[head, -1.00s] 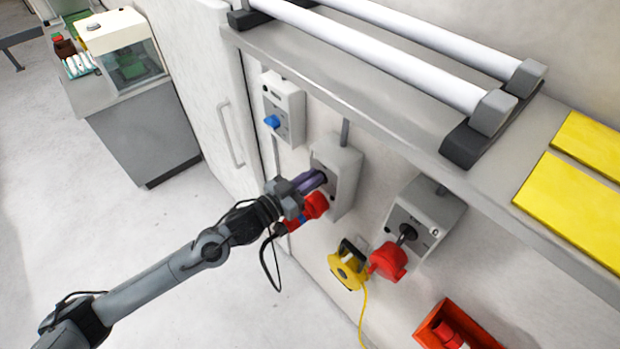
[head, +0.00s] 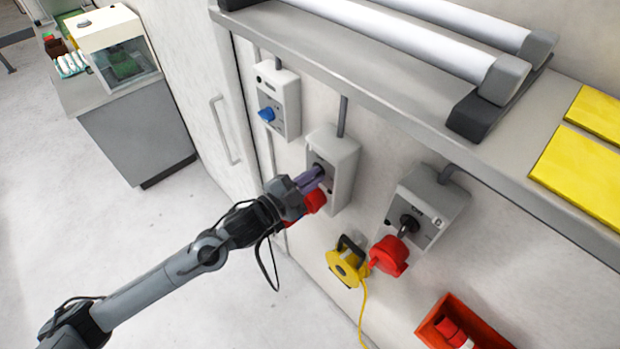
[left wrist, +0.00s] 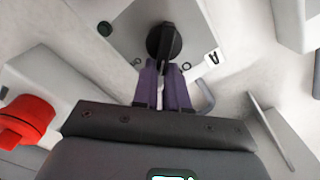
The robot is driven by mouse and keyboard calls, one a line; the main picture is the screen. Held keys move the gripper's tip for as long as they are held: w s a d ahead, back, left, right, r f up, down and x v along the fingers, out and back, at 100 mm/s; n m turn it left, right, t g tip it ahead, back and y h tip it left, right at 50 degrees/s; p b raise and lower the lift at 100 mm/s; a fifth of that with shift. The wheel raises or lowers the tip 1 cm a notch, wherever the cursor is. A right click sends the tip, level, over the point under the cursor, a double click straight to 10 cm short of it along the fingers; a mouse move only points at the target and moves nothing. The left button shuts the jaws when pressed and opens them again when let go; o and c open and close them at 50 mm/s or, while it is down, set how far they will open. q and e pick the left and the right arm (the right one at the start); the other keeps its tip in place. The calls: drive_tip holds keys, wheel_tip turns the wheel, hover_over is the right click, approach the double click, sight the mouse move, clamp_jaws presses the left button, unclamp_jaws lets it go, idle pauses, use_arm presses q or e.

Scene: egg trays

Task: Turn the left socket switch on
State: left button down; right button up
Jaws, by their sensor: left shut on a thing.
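The left red-socket switch box (head: 345,165) is a grey box on the wall, with a black rotary knob (left wrist: 163,42) on its face. Its red socket (head: 316,202) shows below, partly hidden by my left gripper. My left gripper (head: 312,178) has purple fingers at the knob. In the left wrist view the fingers (left wrist: 163,75) are shut on the knob's black handle, which points down toward them. The right switch box (head: 437,205) has a similar black knob (head: 409,223) and a red socket (head: 388,256). My right gripper is not in view.
A grey box with a blue knob (head: 280,100) hangs to the left. A yellow cable reel (head: 345,270) and a red bin (head: 440,334) are lower right. A grey shelf (head: 400,95) juts out above. The floor at left is clear.

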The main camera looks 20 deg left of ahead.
use_arm(q)
drive_tip(key=m+b, duration=0.1)
drive_tip(key=m, duration=0.1)
drive_tip(key=f+m+b, duration=0.1)
drive_tip(key=m+b, duration=0.1)
drive_tip(key=m, duration=0.1)
drive_tip(key=shift+s+d+f+m+b, duration=0.15)
drive_tip(key=shift+d+f+m+b, duration=0.05)
drive_tip(key=shift+d+m+b, duration=0.1)
drive_tip(key=shift+f+m+b, duration=0.2)
drive_tip(key=shift+m+b, duration=0.9)
drive_tip(key=shift+m, duration=0.3)
drive_tip(key=c, duration=1.2)
unclamp_jaws()
drive_tip(key=shift+o, duration=0.2)
drive_tip(key=shift+s, duration=0.15)
drive_tip(key=b+v, duration=0.2)
drive_tip(key=v, duration=0.8)
drive_tip(key=shift+s+a, duration=0.15)
drive_tip(key=shift+s, duration=0.1)
